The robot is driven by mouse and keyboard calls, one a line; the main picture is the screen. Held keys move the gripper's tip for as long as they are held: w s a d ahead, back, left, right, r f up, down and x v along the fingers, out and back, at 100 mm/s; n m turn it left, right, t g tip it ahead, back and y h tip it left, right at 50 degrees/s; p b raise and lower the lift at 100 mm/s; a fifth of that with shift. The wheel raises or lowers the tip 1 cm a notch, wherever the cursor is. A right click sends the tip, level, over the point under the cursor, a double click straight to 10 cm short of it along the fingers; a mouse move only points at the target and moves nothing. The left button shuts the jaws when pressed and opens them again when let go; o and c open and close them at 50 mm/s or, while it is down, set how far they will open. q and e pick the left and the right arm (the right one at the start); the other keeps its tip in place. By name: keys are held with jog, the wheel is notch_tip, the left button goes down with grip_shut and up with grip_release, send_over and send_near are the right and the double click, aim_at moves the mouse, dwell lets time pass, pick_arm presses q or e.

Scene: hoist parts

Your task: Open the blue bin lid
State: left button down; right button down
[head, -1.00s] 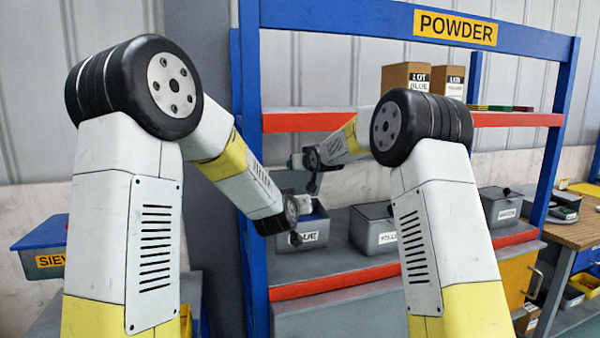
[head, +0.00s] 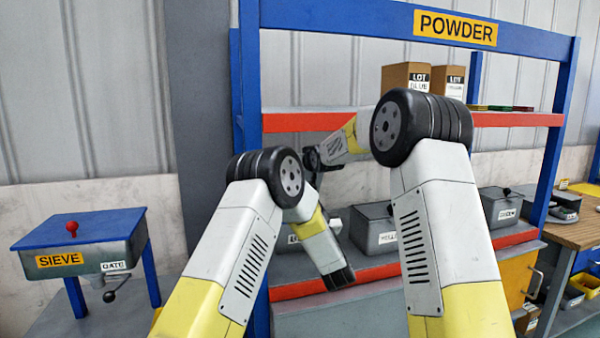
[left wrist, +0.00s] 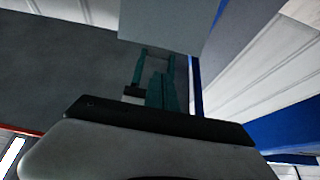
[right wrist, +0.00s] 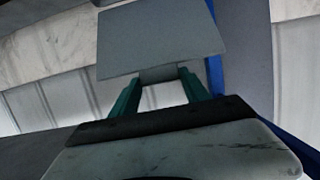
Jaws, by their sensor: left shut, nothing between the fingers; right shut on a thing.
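The blue bin (head: 284,241), a grey box with a white label, sits on the lower shelf of the powder rack. My left arm hides most of it. My right gripper (right wrist: 165,78) is shut on a narrow tab of a flat grey plate (right wrist: 160,38), which looks like the bin's lid. In the head view the right gripper is mostly hidden behind my left arm, above the bin. My left gripper (left wrist: 158,65) is shut and empty. A grey panel (left wrist: 165,25) shows close beyond its fingers. The head view hides the left gripper's fingers.
The yellow bin (head: 373,230) and another lidded grey bin (head: 500,207) stand to the right on the same shelf. A red-edged upper shelf (head: 520,120) carries cartons (head: 406,78). The blue rack post (head: 250,80) is close on the left. A sieve box (head: 85,240) stands farther left.

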pick_arm(q)
jog(key=x, duration=1.2)
pick_arm(e)
jog(key=shift+r, duration=0.15)
pick_arm(q)
jog(key=shift+r, duration=0.1)
jog(key=shift+x, duration=1.1)
pick_arm(e)
jog(key=shift+f, duration=0.2)
jog(key=c, duration=0.5)
grip_release()
jog(key=shift+s, duration=0.1)
pick_arm(q)
jog(key=shift+s, duration=0.1)
pick_arm(e)
jog(key=shift+r, duration=0.1)
